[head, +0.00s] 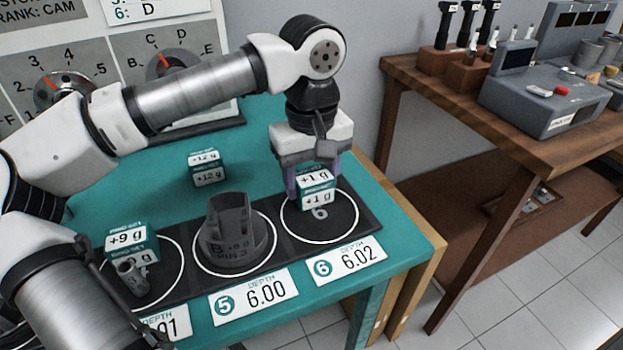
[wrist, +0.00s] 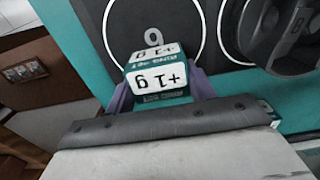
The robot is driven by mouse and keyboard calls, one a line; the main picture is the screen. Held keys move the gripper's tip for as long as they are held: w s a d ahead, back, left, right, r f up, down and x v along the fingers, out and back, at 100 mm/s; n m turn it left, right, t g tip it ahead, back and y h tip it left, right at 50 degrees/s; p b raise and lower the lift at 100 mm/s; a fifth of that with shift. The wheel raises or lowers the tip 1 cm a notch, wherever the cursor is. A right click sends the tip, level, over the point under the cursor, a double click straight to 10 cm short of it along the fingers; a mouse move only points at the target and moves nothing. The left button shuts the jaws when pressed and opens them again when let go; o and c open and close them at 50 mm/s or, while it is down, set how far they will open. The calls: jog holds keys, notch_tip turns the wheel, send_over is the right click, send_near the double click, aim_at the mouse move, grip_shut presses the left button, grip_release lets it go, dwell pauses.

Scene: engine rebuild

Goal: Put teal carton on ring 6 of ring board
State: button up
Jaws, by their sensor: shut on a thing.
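The teal carton (head: 317,190) has white labels reading "+1 g". My gripper (head: 312,184) points down and is shut on it, with a purple finger on each side. The carton is over ring 6 (head: 342,229) of the dark ring board (head: 371,210), towards the back of the ring. In the wrist view the carton (wrist: 157,82) sits between the fingers, with the printed 6 of ring 6 (wrist: 153,37) just beyond it. I cannot tell whether its underside touches the board.
A dark grey part (head: 232,232) stands on ring 5. A "+9 g" teal carton (head: 133,246) and a small grey part (head: 130,277) are at the ring to its left. A "+12 g" carton (head: 208,168) stands behind the board. Depth cards (head: 347,260) line the front.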

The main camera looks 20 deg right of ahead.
aim_at(312, 174)
jog(key=shift+f, duration=0.3)
jog(key=shift+f, duration=0.1)
jog(key=shift+f, duration=0.15)
jog(key=o, duration=1)
notch_tip(312, 174, up, 13)
jog(key=shift+f+p, duration=0.2)
jog(key=shift+p, duration=0.2)
